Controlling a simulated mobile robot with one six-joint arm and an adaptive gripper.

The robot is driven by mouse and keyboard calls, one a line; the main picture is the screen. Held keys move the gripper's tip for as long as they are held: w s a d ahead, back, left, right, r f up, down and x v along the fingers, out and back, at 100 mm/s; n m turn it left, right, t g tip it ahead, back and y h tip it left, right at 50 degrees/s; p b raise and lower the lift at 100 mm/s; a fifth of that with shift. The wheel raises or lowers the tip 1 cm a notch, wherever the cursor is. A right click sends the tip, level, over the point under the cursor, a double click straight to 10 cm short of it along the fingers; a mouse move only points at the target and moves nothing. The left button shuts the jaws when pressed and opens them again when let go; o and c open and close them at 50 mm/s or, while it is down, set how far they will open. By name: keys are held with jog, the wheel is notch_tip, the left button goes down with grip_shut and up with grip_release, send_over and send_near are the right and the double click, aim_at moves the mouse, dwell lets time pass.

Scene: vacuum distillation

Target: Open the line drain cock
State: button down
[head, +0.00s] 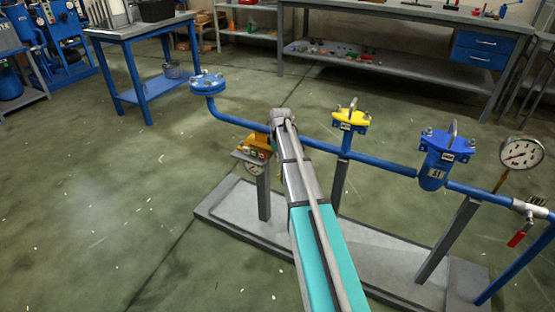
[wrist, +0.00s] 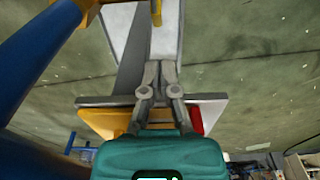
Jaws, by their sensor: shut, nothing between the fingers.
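My gripper (wrist: 158,68) is shut and empty in the wrist view, its fingers in front of a small panel plate (wrist: 215,104) and a grey post. In the head view my arm hides the gripper near a yellow part (head: 257,141) on the blue pipe (head: 375,157). A narrow yellow piece (wrist: 156,12) shows beyond the fingertips; I cannot tell whether it is the drain cock's lever. A metal valve with a red handle (head: 517,238) sits at the pipe's right end, handle angled down, well apart from my gripper. Which part is the drain cock is unclear.
The pipe carries a blue flange (head: 207,83), a yellow-topped fitting (head: 350,118), a blue filter housing (head: 434,172) and a round gauge (head: 521,153). Posts stand on a grey base plate (head: 225,212). The floor at left is clear; benches stand behind.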

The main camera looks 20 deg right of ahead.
jog(key=shift+w+a+r+p, duration=0.1)
jog(key=shift+r+p, duration=1.6)
jog(key=shift+r, duration=0.35)
jog(key=c, duration=1.1)
grip_release()
jog(key=shift+o, duration=0.9)
jog(key=shift+s+a, duration=0.2)
jog(key=shift+a, duration=0.05)
jog(key=o, duration=0.4)
jog(key=shift+s+a+m, duration=0.3)
jog(key=shift+s+a, duration=0.65)
jog(key=shift+a, duration=0.05)
jog(key=shift+c, duration=0.2)
jog(key=s+a+m, duration=0.3)
jog(key=s+a, duration=0.6)
jog(key=s, duration=0.3)
jog(key=s+a+m, duration=0.4)
jog(key=s+a, duration=0.5)
jog(key=s, duration=0.3)
jog(key=shift+a+g+h, duration=0.2)
jog(key=shift+g+h, duration=0.1)
